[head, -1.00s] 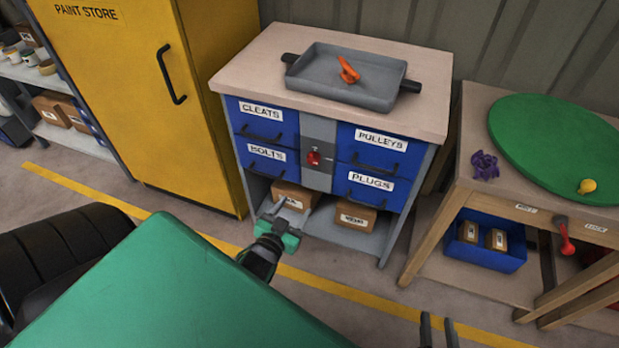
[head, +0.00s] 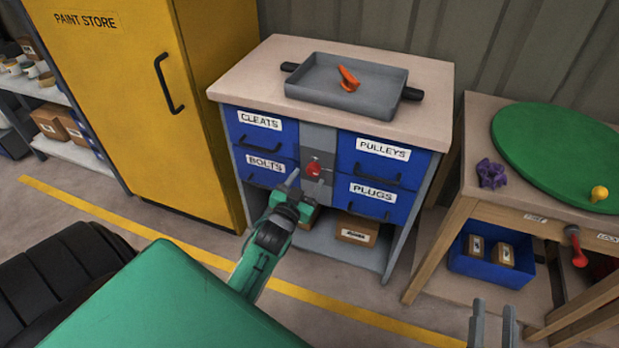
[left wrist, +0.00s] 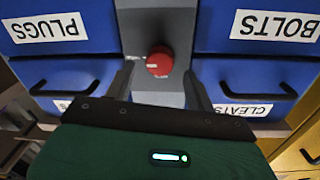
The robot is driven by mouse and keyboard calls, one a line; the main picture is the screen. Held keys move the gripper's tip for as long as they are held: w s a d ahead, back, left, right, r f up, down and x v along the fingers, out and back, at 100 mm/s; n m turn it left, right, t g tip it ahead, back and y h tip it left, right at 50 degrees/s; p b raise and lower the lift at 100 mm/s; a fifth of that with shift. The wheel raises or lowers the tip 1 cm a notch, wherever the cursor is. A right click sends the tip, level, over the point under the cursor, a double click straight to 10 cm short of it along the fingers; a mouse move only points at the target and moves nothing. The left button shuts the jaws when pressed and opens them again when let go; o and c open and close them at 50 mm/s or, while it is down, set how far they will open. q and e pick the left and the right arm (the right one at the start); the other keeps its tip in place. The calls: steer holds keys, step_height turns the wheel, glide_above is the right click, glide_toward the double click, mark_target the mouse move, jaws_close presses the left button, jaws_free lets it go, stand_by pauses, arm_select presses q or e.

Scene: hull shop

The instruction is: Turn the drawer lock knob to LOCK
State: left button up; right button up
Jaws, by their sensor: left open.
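The red drawer lock knob (head: 314,170) sits on the grey panel (head: 318,140) between the cabinet's blue drawers. No LOCK marking is readable beside it. It also shows in the left wrist view (left wrist: 159,62), round and between the lines of my two fingers. My left gripper (head: 296,183) is open, just left of and below the knob in the head view. Its fingers (left wrist: 160,80) stand on either side of the knob in the wrist view; I cannot tell whether they touch it. My right gripper (head: 492,320) is at the bottom edge, its two fingers apart and empty.
A grey tray (head: 345,84) with an orange item (head: 348,78) is on the cabinet top. A yellow paint cabinet (head: 130,100) stands left. A wooden bench (head: 460,205) at right carries a green disc (head: 560,150) and a red-handled lever (head: 577,250). Brown boxes lie on the lower shelf.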

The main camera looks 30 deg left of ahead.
mark_target(313, 170)
arm_select(q)
steer(key=shift+w+a, duration=0.25)
steer(key=shift+w, duration=1)
arm_select(e)
steer(key=shift+d+r+t, duration=0.2)
steer(key=shift+r+t, duration=0.15)
steer(key=shift+r, duration=0.25)
steer(key=shift+d+r+t, duration=0.15)
steer(key=shift+r+t, duration=0.2)
steer(key=shift+r, duration=0.2)
arm_select(q)
steer(key=c, duration=1)
arm_select(e)
steer(key=shift+w+f, duration=0.1)
